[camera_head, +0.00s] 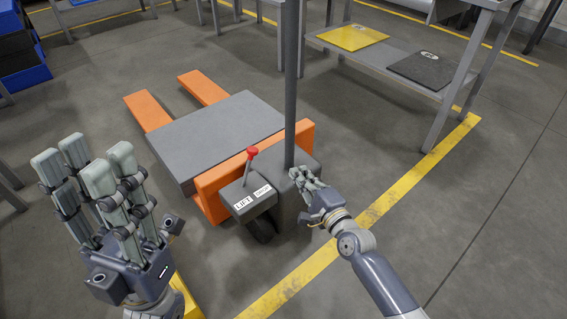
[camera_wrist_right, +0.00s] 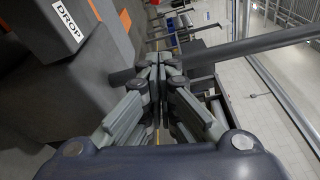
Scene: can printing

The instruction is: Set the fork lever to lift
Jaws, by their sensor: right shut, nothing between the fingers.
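The fork lever (camera_head: 252,154) has a red knob on a thin stem and leans slightly right on a grey control box (camera_head: 239,190) of an orange pallet jack. A LIFT label (camera_head: 243,203) is on the left of the box front and a DROP label (camera_head: 263,191) on the right. The DROP label also shows in the right wrist view (camera_wrist_right: 69,29). My right gripper (camera_head: 300,180) is shut and empty, right of the lever and apart from it, by the pole's base. My left gripper (camera_head: 90,160) is open and empty, fingers up, left of the jack.
The jack's upright pole (camera_head: 291,85) rises behind the right gripper. A grey platform (camera_head: 215,135) lies over the orange forks. A shelf table (camera_head: 385,66) with yellow and black mats stands at upper right. Blue bins (camera_head: 25,75) are at upper left. Floor right of the yellow line is clear.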

